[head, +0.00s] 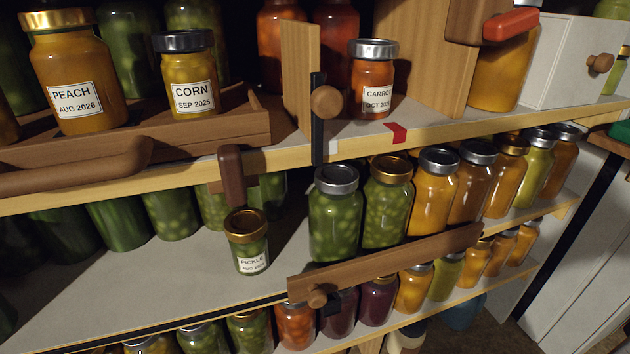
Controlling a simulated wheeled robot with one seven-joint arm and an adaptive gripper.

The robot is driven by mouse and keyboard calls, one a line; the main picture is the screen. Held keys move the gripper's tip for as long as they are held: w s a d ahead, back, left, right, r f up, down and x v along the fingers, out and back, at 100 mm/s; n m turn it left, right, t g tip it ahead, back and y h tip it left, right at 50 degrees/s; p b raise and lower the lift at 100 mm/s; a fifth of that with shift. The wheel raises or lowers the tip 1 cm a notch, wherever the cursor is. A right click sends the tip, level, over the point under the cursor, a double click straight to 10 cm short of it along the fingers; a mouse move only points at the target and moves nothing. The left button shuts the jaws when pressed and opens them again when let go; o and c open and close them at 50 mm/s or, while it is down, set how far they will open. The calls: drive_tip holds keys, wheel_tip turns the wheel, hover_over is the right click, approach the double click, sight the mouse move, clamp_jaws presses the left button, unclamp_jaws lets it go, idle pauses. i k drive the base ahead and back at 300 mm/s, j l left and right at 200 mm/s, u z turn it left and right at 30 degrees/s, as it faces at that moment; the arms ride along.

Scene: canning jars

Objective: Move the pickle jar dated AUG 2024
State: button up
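A small jar with a gold lid and green contents (247,240) stands upright on the middle shelf, near the shelf's front edge. Its label reads PICKLE with a smaller date line below that looks like AUG; the year is too small to read surely. It stands apart from the green jars behind it and to its right. No other label reading PICKLE shows. My gripper is not in view.
A brown wooden rail (385,263) with a knob (317,298) fronts the jars to the right. A brown block (231,176) hangs above the pickle jar at the upper shelf's edge. The middle shelf (130,285) is bare left of the jar. CORN (190,75) and PEACH (75,75) jars stand above.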

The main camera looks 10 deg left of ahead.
sight(245, 228)
drive_tip(key=k+j+u, duration=0.15)
drive_tip(key=u, duration=0.15)
drive_tip(key=k+j+u, duration=0.15)
drive_tip(key=j+u, duration=0.15)
drive_tip(key=k+j+u, duration=0.1)
drive_tip(key=j+u, duration=0.2)
drive_tip(key=j, duration=0.1)
